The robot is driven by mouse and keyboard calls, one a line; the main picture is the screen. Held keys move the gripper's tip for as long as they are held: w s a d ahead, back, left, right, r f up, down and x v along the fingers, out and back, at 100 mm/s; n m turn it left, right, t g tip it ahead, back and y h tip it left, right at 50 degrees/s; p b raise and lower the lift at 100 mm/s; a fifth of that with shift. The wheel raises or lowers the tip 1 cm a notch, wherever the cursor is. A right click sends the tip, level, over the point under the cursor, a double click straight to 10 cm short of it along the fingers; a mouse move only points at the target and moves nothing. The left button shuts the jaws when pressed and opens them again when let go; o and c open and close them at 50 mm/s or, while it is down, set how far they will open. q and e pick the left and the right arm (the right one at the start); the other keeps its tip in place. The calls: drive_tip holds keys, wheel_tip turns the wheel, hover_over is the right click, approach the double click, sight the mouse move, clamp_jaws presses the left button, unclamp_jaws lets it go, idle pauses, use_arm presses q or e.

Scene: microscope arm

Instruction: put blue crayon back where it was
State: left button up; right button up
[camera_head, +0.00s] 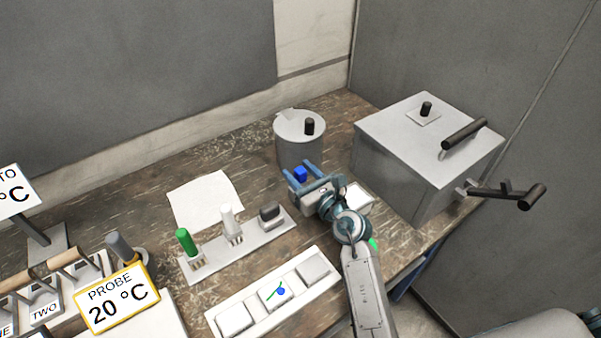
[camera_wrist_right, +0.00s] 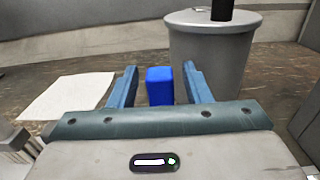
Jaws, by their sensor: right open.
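A blue block-like piece, likely the blue crayon (camera_head: 300,174), shows between the fingers of my right gripper (camera_head: 298,168). In the right wrist view the blue piece (camera_wrist_right: 160,86) stands upright between the two spread blue fingers (camera_wrist_right: 160,68), with a gap on each side. The gripper is open. The lower part of the blue piece is hidden by the gripper. My left gripper is not in view.
A grey lidded canister (camera_head: 299,150) stands just behind the gripper; a large metal box (camera_head: 405,165) with dark handles is to the right. A white paper (camera_head: 205,199) lies left. A tray with three pads (camera_head: 240,312) is in front. A "PROBE 20 °C" sign (camera_head: 117,297) stands front left.

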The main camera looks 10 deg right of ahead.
drive_tip(key=b+v, duration=0.2)
drive_tip(key=v, duration=1)
drive_tip(key=shift+r, duration=0.1)
